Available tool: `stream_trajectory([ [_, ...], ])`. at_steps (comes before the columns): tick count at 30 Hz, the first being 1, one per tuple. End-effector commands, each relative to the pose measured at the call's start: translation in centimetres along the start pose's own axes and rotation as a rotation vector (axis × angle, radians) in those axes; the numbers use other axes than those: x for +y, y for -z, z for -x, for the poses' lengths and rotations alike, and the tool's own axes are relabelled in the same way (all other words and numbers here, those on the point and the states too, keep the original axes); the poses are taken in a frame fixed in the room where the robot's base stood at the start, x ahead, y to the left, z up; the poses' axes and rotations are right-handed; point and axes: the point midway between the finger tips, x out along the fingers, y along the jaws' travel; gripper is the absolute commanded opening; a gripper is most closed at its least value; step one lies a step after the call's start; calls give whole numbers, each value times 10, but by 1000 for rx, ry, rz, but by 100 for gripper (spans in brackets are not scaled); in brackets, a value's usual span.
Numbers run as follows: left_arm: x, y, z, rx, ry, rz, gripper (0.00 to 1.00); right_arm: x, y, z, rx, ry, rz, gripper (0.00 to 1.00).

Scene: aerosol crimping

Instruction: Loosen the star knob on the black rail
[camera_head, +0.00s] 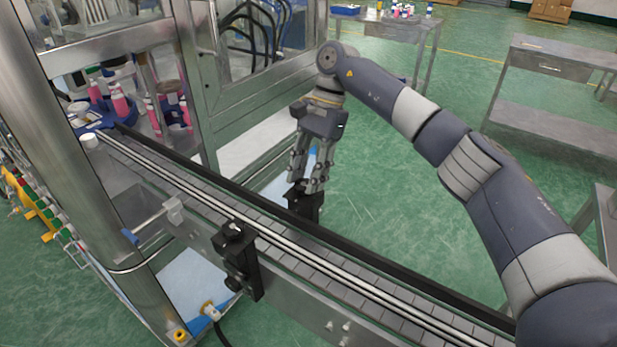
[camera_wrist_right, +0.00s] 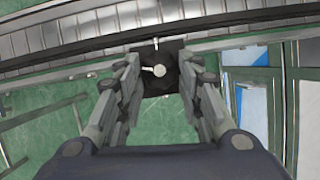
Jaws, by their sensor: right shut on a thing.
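The black rail (camera_head: 400,268) runs along the far side of the conveyor. A black clamp block (camera_head: 307,207) sits on it below my right gripper (camera_head: 308,187). My right gripper points down, with its fingers closed in on the dark star knob at this block. In the right wrist view the knob (camera_wrist_right: 160,82) lies between the fingertips of my right gripper (camera_wrist_right: 160,84), with a light round pin end at its middle. The fingers partly hide the knob's outline, so its lobes are hard to make out. My left gripper is not in view.
A second black clamp block (camera_head: 238,262) stands on the conveyor's near side. The slatted conveyor belt (camera_head: 290,262) is bare here. A machine frame (camera_head: 210,100) with pink bottles (camera_head: 118,100) stands at left. Grey tables (camera_head: 560,60) stand at the back right; green floor between is free.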

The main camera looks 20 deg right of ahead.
Motion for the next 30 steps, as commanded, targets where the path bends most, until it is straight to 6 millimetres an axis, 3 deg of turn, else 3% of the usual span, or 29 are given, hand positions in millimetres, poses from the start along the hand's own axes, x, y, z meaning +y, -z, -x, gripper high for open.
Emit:
stream_trajectory([
  [12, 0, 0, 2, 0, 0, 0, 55, -4, -1, 2, 2, -91, 230, 10],
  [30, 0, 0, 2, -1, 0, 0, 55, -5, -1, 2, 3, -112, 285, 10],
])
